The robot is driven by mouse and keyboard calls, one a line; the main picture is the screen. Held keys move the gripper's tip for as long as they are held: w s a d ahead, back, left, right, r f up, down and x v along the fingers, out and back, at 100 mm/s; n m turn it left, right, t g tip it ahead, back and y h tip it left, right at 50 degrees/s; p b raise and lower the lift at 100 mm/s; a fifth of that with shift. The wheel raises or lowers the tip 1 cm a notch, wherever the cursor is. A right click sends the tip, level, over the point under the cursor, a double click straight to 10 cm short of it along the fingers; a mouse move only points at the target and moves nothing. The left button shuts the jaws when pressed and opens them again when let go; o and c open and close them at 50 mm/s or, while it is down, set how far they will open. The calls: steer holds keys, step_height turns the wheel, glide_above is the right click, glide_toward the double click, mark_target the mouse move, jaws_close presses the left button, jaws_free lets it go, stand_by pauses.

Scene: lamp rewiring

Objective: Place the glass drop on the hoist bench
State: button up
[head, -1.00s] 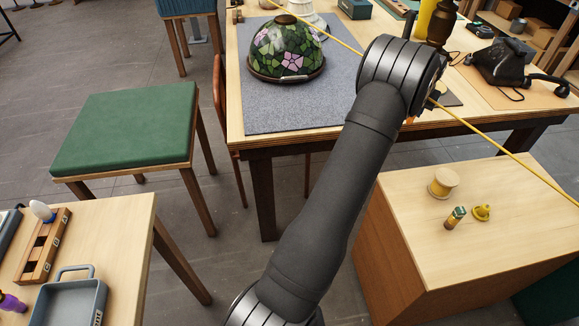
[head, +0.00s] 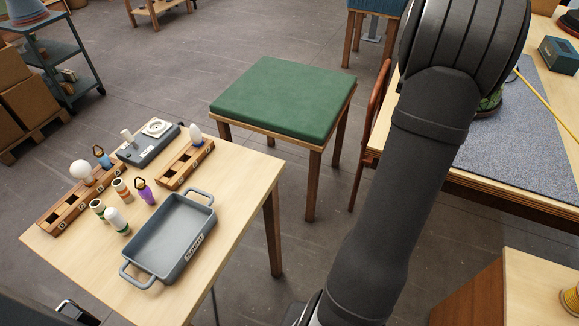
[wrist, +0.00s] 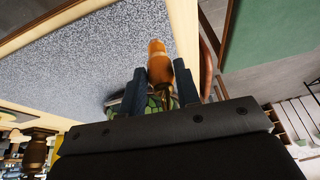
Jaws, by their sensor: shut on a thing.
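In the wrist view my gripper (wrist: 159,72) is shut on an amber-orange piece with a brassy lower part (wrist: 157,47), which looks like a glass drop. It sticks out beyond the fingertips, and its lower end is partly hidden between them. The head view does not show my gripper; my arm runs up out of the top edge. Other drop-like pieces with loops, one purple (head: 145,192) and one blue (head: 102,155), are on or near the wooden table at left (head: 235,165). I cannot tell which surface is the hoist bench.
The wooden table carries a grey tray (head: 208,212) and slotted wooden racks. A green-topped stool (head: 285,98) stands in the middle. A workbench with a grey mat (head: 535,150) is at right, crossed by a yellow cord (head: 545,103). A wooden cabinet (head: 530,290) stands lower right.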

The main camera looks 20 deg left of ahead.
steer(key=s+a+r+n+y, duration=0.1)
steer(key=s+a+n, duration=0.2)
steer(key=s+a, duration=0.8)
steer(key=s+a+r+n+g+y, duration=0.1)
steer(key=s+a+n, duration=0.3)
steer(key=s+a, duration=0.8)
steer(key=a, duration=0.6)
steer(key=shift+s+a+y, duration=0.15)
steer(key=shift+a+y, duration=0.15)
steer(key=s+a, duration=0.1)
steer(key=s, duration=0.2)
steer(key=s+a+n, duration=0.1)
steer(key=s, duration=0.2)
steer(key=s+a+n, duration=0.1)
steer(key=s+a, duration=0.1)
steer(key=s, duration=0.1)
steer(key=shift+s+g+y, duration=0.3)
steer(key=shift+g, duration=0.1)
glide_above(217, 185)
step_height(217, 185, down, 7)
steer(key=shift+f, duration=2.05)
